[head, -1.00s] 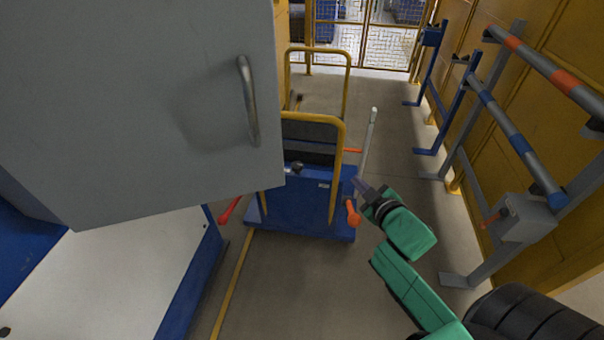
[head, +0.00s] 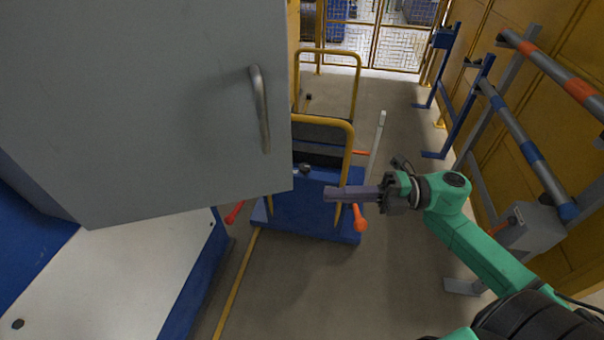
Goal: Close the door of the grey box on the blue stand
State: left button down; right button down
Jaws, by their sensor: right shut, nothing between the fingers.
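The grey box's door (head: 130,110) fills the upper left of the head view, large and close. It stands swung out from the box and carries a vertical metal handle (head: 260,108) near its right edge. The blue stand (head: 190,275) with its pale top shows below the door at the lower left. The box's inside is hidden behind the door. My right gripper (head: 332,194) is shut and empty, pointing left, to the right of and below the door's lower right corner, apart from it in the picture. My left gripper is not in view.
A blue cart (head: 300,215) with yellow rails and orange levers stands behind my right gripper. Racks with grey, blue and orange rollers (head: 535,62) line the yellow wall on the right. A mesh fence (head: 375,42) closes the back.

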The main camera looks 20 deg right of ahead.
jog(key=w+a+p, duration=0.3)
jog(key=w+a, duration=0.2)
jog(key=w, duration=0.1)
jog(key=shift+a, duration=0.15)
